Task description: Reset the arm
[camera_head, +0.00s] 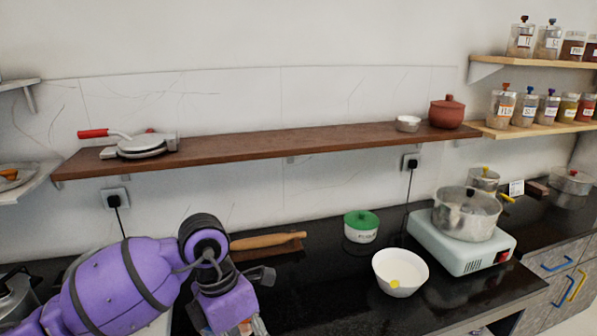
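My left arm, purple with black bands, comes in from the lower left. It bends at a dark joint and turns down to a purple wrist block at the bottom edge. The fingers of my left gripper do not show, so I cannot see whether they hold anything. My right gripper is not in the picture. A reddish-brown clay pot (447,113) with a knobbed lid stands upright at the right end of the brown wall shelf (300,142). No gripper is near it.
A white bowl (400,273), green-lidded container (361,227) and rolling pin (262,241) are on the black counter (330,285). A steel pot (466,213) sits on a cooker (452,250). The shelf holds a small bowl (407,123) and red-handled pan (141,146); its middle is clear.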

